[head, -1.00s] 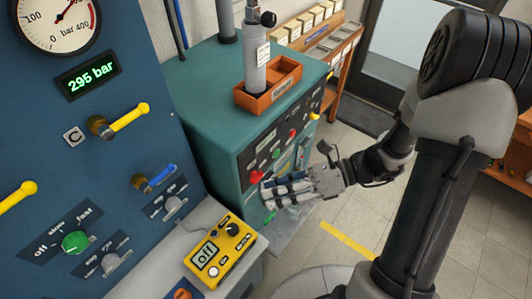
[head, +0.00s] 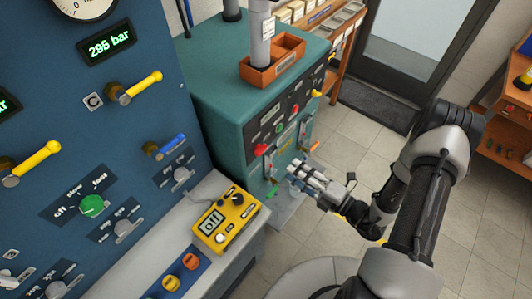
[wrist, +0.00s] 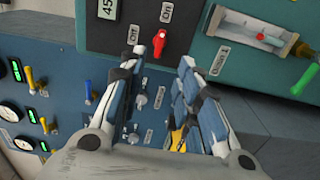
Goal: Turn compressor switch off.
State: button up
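The compressor (head: 228,105) is a teal cabinet with a black front panel in the head view. Its red switch (head: 262,150) sits at the panel's lower left end. In the wrist view the red switch (wrist: 159,42) shows between "Off" and "On" labels, near the left fingertip; I cannot tell surely which label it points to. My gripper (head: 297,172) is in front of and below the panel in the head view, apart from the switch. In the wrist view my gripper (wrist: 173,52) is open, with an empty gap between its fingers.
A blue panel (head: 100,150) with yellow levers stands at left. A yellow meter reading "off" (head: 224,222) lies on the grey bench. An orange tray (head: 285,62) with a cylinder sits on the compressor. A sight tube (wrist: 258,35) lies right of the switch.

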aim_at(261, 150)
jog(key=b+x, duration=0.1)
jog(key=x, duration=1.1)
jog(key=shift+b, duration=0.3)
jog(key=shift+w, duration=0.1)
jog(key=shift+c, duration=0.5)
grip_shut()
